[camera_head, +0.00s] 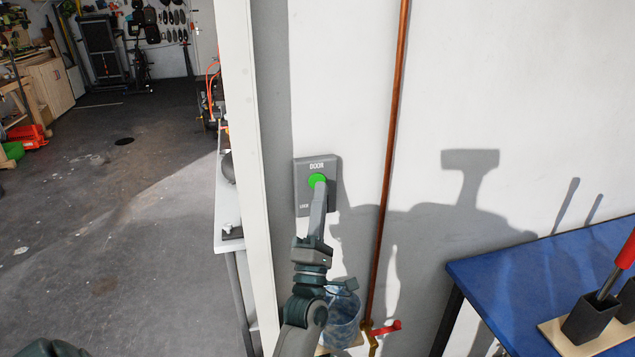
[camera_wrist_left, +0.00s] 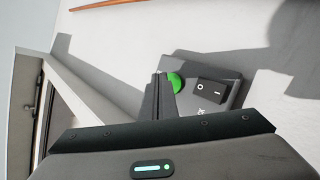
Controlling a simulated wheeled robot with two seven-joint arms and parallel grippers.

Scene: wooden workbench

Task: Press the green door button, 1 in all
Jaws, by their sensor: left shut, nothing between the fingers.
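The green door button (camera_head: 317,180) sits on a dark grey wall plate (camera_head: 303,199) marked "DOOR". In the left wrist view the green button (camera_wrist_left: 177,81) shows beside a black rocker switch (camera_wrist_left: 212,93) on the same plate (camera_wrist_left: 230,82). My left gripper (camera_head: 321,187) is shut and empty, its tips at the lower part of the button. In the left wrist view its fingertips (camera_wrist_left: 160,76) overlap the button's edge. I cannot tell whether they touch it. Part of the button and the lower plate are hidden behind the fingers. My right gripper is not in view.
A copper pipe (camera_head: 387,165) runs down the wall right of the plate, with a red-handled valve (camera_head: 384,328) low down. A white wall edge (camera_head: 250,170) stands to the left. A blue-topped bench (camera_head: 530,275) is at the lower right.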

